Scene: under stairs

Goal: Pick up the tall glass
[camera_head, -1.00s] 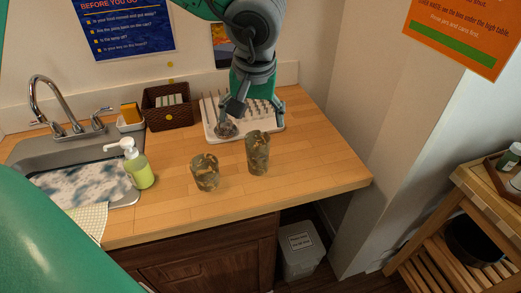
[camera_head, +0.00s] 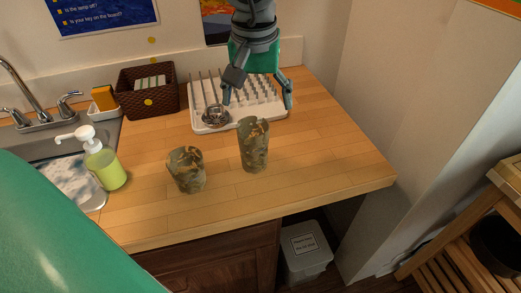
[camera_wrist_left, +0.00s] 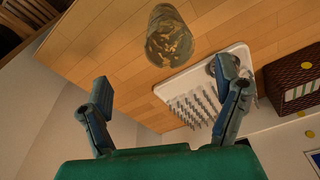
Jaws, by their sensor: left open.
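The tall glass (camera_head: 254,146), mottled green-brown, stands upright on the wooden counter in front of the drying rack. A shorter glass (camera_head: 187,171) with the same pattern stands to its left, apart from it. My left gripper (camera_head: 258,98) is open and empty, above the rack and behind the tall glass, its fingers spread and pointing down. In the left wrist view my left gripper (camera_wrist_left: 166,78) has both fingers apart, and a glass, apparently the tall one (camera_wrist_left: 170,38), shows beyond them, not touched. My right gripper is not in view.
The white drying rack (camera_head: 268,113) holds a metal strainer (camera_head: 215,116). A brown basket (camera_head: 147,98), soap bottle (camera_head: 103,163) and sink stand to the left. The counter right of the tall glass is clear up to its edge. A white bin (camera_head: 306,254) stands below.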

